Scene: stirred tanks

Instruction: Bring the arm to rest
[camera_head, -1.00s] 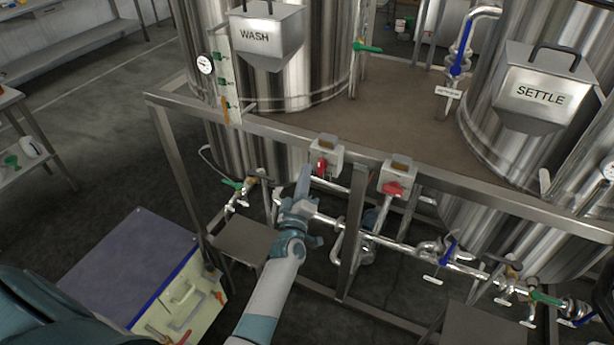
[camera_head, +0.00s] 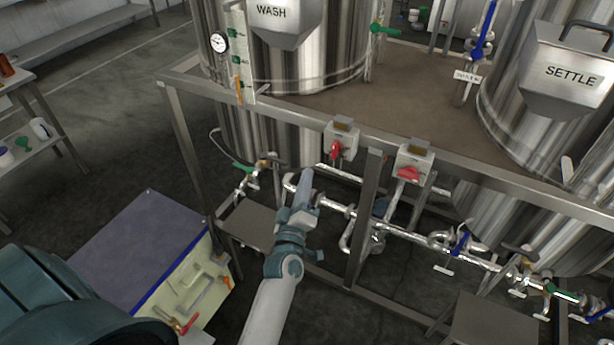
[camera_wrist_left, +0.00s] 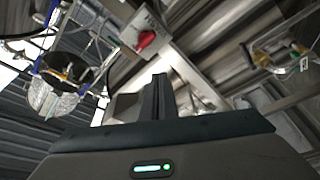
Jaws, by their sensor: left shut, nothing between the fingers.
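My left arm reaches up from the bottom of the head view. Its gripper (camera_head: 305,188) is shut and empty, pointing toward the steel frame below the tanks. In the left wrist view the shut fingers (camera_wrist_left: 159,95) stand upright at the centre with nothing between them. A switch box with a red knob (camera_head: 337,148) is on the frame just above and right of the gripper, apart from it. A similar red knob on a box (camera_wrist_left: 145,41) shows beyond the fingers in the wrist view. My right gripper is not in view.
The steel frame rail (camera_head: 280,122) crosses in front of the WASH tank (camera_head: 300,60) and SETTLE tank (camera_head: 500,110). Pipes and valves run below. A grey-lidded box (camera_head: 120,245) stands left; the floor behind it is open.

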